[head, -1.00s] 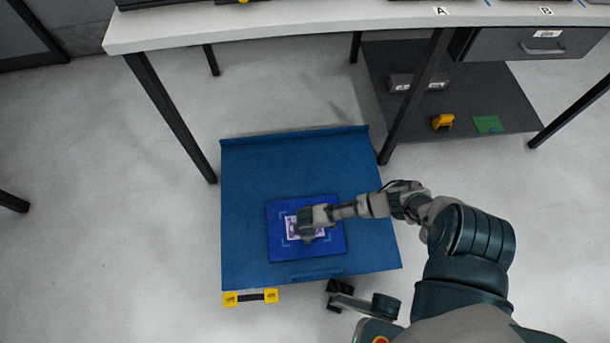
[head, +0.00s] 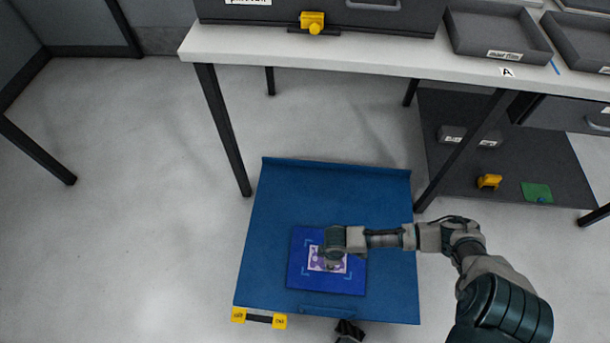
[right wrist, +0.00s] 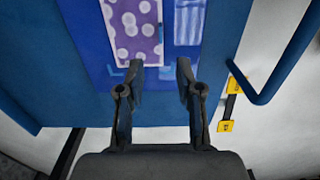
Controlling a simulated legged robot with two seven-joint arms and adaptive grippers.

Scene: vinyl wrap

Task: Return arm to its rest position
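My right arm reaches in from the right in the head view, and its gripper (head: 332,261) is over a purple patterned sheet (head: 314,262) on a dark blue panel (head: 300,278). In the right wrist view my right gripper (right wrist: 160,72) has its two fingers apart with nothing between them. The purple sheet with pale dots (right wrist: 133,30) lies beyond the fingertips, apart from them in the picture. In the head view, the gripper hides part of the sheet. A dark part at the bottom edge, possibly my left gripper (head: 349,331), is mostly cut off.
The panel lies on a blue cart top (head: 275,215) with a raised back edge. A yellow-ended black handle (head: 259,319) is at its front left. Behind stands a white workbench (head: 340,52) with grey trays (head: 495,35) and a lower shelf (head: 465,145). Floor at left is clear.

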